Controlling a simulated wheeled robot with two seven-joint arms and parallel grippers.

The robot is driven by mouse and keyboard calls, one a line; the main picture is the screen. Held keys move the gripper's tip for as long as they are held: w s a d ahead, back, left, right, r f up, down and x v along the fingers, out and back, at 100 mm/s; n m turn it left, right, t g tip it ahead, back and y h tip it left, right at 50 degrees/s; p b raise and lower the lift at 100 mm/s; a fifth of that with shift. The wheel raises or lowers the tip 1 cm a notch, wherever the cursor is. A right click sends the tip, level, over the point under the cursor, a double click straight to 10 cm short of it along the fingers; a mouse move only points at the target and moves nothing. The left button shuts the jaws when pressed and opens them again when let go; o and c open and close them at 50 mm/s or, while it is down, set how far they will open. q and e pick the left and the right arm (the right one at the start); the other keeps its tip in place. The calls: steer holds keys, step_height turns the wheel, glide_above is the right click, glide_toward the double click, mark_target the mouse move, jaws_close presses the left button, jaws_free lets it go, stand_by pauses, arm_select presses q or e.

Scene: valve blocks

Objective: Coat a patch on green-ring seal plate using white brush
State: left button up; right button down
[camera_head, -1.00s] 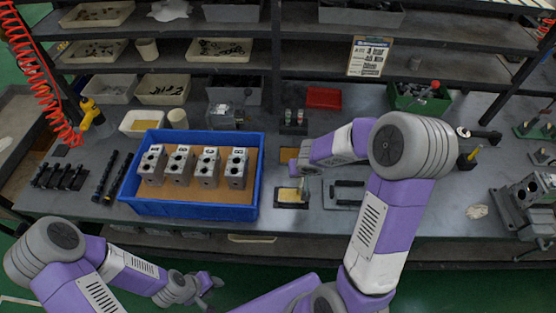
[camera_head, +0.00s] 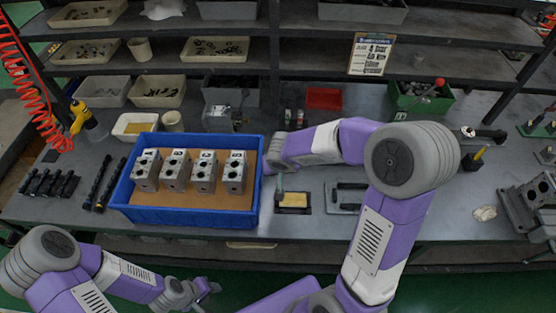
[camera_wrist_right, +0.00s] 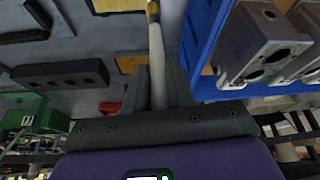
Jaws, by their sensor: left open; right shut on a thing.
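My right gripper (camera_wrist_right: 158,75) is shut on the white brush (camera_wrist_right: 157,50), whose pale handle runs up the right wrist view to a gold and dark band; its tip is out of frame. A yellow plate (camera_head: 295,200) in a dark frame lies right of the blue crate, just below my right wrist in the head view. In the right wrist view, one yellowish plate (camera_wrist_right: 118,5) is at the top edge and another (camera_wrist_right: 130,64) lies beside the handle. I cannot make out a green ring on either. My left gripper (camera_head: 212,289) is open and empty, low in front of the bench.
The blue crate (camera_head: 190,216) holds several grey valve blocks (camera_head: 175,170), close beside the brush. Right of the plate lies a grey tray (camera_head: 345,209) with black bars. A green bin (camera_head: 422,103) and red tray (camera_head: 323,98) stand behind.

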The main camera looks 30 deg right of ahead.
step_height(320, 180, up, 3)
steer(key=shift+s+r+p, duration=0.15)
steer(key=shift+p, duration=0.8)
steer(key=shift+r+p, duration=0.75)
steer(key=shift+r, duration=0.45)
